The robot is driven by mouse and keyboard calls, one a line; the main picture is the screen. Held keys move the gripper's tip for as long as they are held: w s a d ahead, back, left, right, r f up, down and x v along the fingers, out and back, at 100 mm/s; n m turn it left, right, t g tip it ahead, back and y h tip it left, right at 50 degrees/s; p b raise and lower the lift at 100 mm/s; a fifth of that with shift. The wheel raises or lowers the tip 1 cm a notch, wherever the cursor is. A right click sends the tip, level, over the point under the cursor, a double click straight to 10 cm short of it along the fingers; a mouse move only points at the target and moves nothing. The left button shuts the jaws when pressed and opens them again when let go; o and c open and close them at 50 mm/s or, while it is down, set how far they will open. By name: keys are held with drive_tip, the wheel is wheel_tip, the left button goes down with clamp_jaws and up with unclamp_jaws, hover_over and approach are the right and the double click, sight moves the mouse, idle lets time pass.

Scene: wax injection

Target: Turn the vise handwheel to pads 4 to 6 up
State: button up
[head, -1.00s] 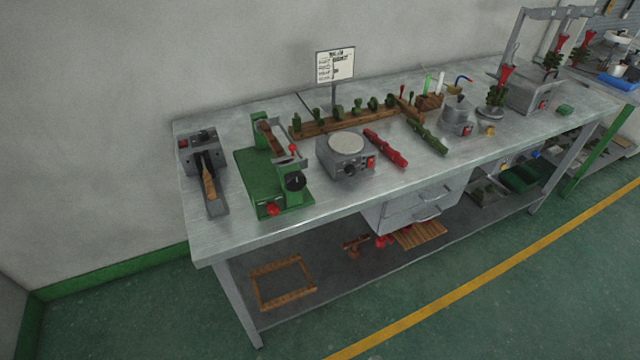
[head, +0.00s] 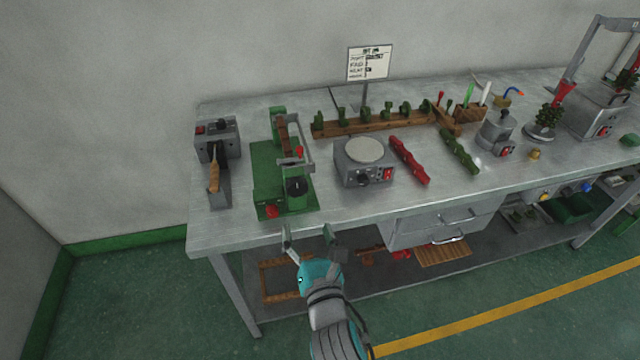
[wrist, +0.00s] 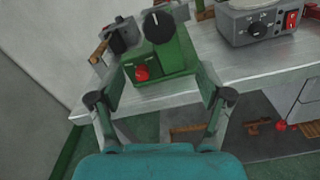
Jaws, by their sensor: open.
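The green vise (head: 270,165) stands on the left part of the grey bench. Its dark round handwheel (head: 297,187) faces the front, with a red knob (head: 272,211) low at its left. In the wrist view the handwheel (wrist: 158,24) and the red knob (wrist: 141,73) show ahead, beyond the fingers. My gripper (head: 309,236) is open and empty, in front of the bench edge and below the vise, apart from it. In the wrist view my gripper (wrist: 160,98) has its fingers spread wide. The pad numbers cannot be read.
A grey box with a wooden-handled tool (head: 213,176) stands left of the vise. A round-topped heater (head: 364,162) stands close on its right. Red (head: 409,160) and green (head: 459,150) pieces lie farther right. The bench's front edge (head: 340,216) lies between my gripper and the vise.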

sight(298, 190)
drive_tip(key=shift+n, duration=0.4)
drive_tip(key=x, duration=0.8)
drive_tip(key=r+x, duration=0.1)
drive_tip(key=x, duration=0.3)
drive_tip(key=shift+d+r, duration=0.1)
drive_tip(key=shift+d, duration=0.05)
drive_tip(key=shift+c, duration=0.2)
drive_tip(key=c, duration=1.1)
